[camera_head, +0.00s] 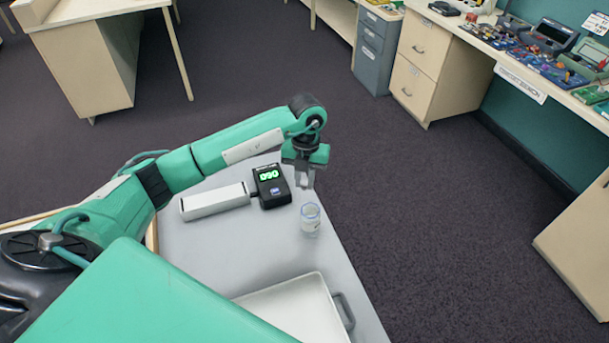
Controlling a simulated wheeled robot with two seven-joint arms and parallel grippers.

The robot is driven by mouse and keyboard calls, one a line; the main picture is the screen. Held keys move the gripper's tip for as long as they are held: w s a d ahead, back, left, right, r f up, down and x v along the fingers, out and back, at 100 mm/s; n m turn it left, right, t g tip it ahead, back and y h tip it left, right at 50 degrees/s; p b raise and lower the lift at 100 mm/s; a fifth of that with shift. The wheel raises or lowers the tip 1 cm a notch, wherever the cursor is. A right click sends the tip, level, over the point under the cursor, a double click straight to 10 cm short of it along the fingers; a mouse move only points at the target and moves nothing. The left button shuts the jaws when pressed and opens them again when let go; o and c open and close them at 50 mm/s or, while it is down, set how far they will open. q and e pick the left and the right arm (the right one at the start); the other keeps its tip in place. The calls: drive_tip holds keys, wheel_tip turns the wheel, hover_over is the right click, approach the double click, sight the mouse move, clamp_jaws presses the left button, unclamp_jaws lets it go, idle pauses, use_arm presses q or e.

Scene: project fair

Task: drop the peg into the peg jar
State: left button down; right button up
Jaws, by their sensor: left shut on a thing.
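The peg jar (310,218) is a small clear jar standing upright near the right edge of the grey table (215,255). My left gripper (305,183) comes in from the left and points down, above and just behind the jar in the picture. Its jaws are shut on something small. The peg itself cannot be made out between the fingers at this size. My right gripper is not in view.
A black device with a green display (271,186) and a long white box (215,201) lie left of the gripper. A white tray (290,306) with a dark handle sits at the near end. The table's right edge is close to the jar, with dark carpet beyond.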

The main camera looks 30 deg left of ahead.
sight(305, 181)
use_arm(q)
wheel_tip(305, 181, down, 4)
drive_tip(key=shift+f+b, duration=0.1)
drive_tip(key=shift+b, duration=0.9)
drive_tip(key=c, duration=1.2)
unclamp_jaws()
drive_tip(key=shift+r, duration=0.2)
wheel_tip(305, 181, up, 14)
drive_tip(key=w+b, duration=0.1)
drive_tip(key=b, duration=0.1)
drive_tip(key=shift+w+a+f+b, duration=0.2)
drive_tip(key=shift+w+f+b, duration=0.05)
drive_tip(key=shift+w+b, duration=0.05)
